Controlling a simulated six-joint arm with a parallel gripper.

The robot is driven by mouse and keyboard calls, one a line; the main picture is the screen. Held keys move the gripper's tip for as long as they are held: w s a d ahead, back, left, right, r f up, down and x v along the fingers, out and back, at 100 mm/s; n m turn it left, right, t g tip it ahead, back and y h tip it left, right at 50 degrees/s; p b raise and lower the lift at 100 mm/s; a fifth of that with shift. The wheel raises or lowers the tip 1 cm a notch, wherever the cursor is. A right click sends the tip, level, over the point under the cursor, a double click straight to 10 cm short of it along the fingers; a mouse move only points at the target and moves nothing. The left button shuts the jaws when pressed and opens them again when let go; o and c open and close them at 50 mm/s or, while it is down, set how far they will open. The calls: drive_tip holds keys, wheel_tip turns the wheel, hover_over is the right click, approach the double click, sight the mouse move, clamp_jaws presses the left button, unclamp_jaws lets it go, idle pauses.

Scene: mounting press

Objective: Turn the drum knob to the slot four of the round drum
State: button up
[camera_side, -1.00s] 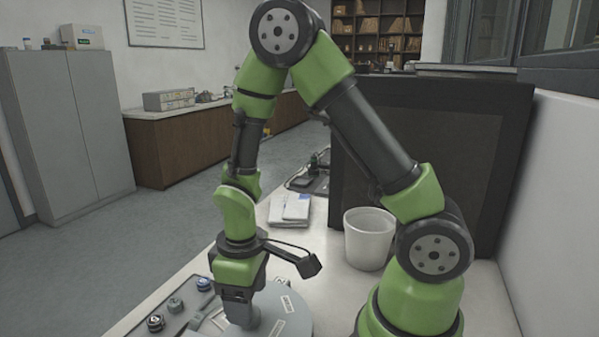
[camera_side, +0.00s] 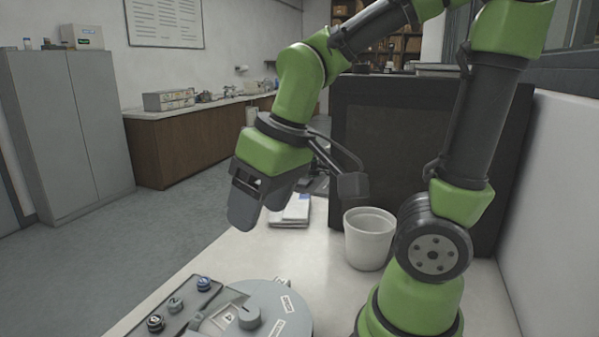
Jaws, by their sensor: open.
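The round drum (camera_side: 272,300) is a grey disc with white labels on its top, at the bottom of the side view and cut off by the frame edge. The drum knob (camera_side: 249,316) is a short grey cylinder standing on it. A window beside the knob shows a small mark (camera_side: 228,317), which looks like a 4 but is too small to read surely. My gripper (camera_side: 243,212) is open and empty, tilted, well above the drum and apart from the knob.
A control panel with several knobs (camera_side: 204,284) adjoins the drum on the left. A white bucket (camera_side: 368,240) and a stack of papers (camera_side: 290,212) stand on the table (camera_side: 225,250). A large dark cabinet (camera_side: 400,130) is behind.

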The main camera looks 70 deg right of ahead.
drive_tip(key=s+r+m+t+y, duration=0.1)
drive_tip(key=s+r+m+t, duration=0.1)
drive_tip(key=s+r+t, duration=0.1)
drive_tip(key=shift+s+a+r+m, duration=0.4)
drive_tip(key=shift+s+r, duration=0.5)
drive_tip(key=shift+s, duration=0.35)
drive_tip(key=n+g+h, duration=0.2)
drive_tip(key=n+g, duration=0.1)
drive_tip(key=g, duration=0.4)
hover_over(249, 312)
wheel_tip(249, 312, down, 15)
wheel_tip(249, 312, down, 9)
drive_tip(key=shift+f, duration=0.2)
